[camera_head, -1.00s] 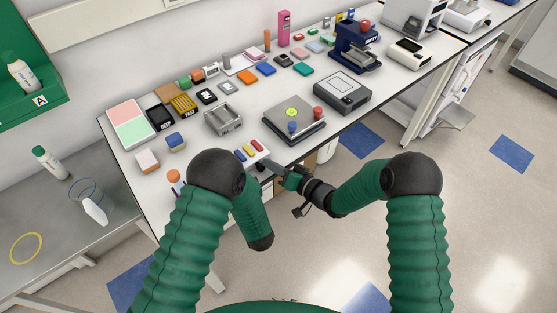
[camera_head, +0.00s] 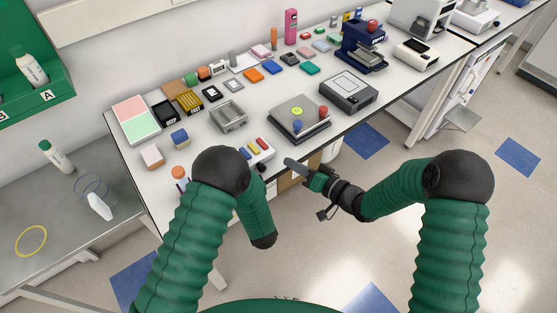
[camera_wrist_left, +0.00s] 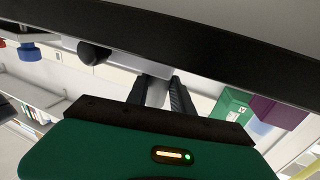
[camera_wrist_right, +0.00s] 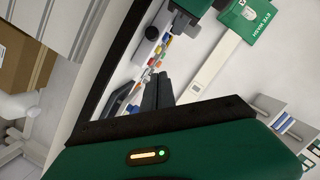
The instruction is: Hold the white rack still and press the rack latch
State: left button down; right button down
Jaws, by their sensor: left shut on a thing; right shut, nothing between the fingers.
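The white rack (camera_head: 266,160), with blue, yellow and red pieces on it, sits at the front edge of the bench in the head view. My left forearm stands in front of its left side. My left gripper is hidden there. In the left wrist view my left gripper (camera_wrist_left: 158,84) is shut on a pale grey piece that appears to be part of the white rack (camera_wrist_left: 122,68). My right gripper (camera_head: 288,162) is shut and empty, just right of the rack and apart from it. It also shows in the right wrist view (camera_wrist_right: 160,84).
A grey plate device (camera_head: 300,122) with red and blue knobs stands behind and right of the rack. A metal tray (camera_head: 229,117) and a grey instrument (camera_head: 348,92) are farther back. Many small items crowd the rear. The space in front of the bench edge is open.

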jog(key=v, duration=0.4)
pick_arm(q)
jog(key=c, duration=1)
grip_release()
jog(key=shift+c, duration=0.2)
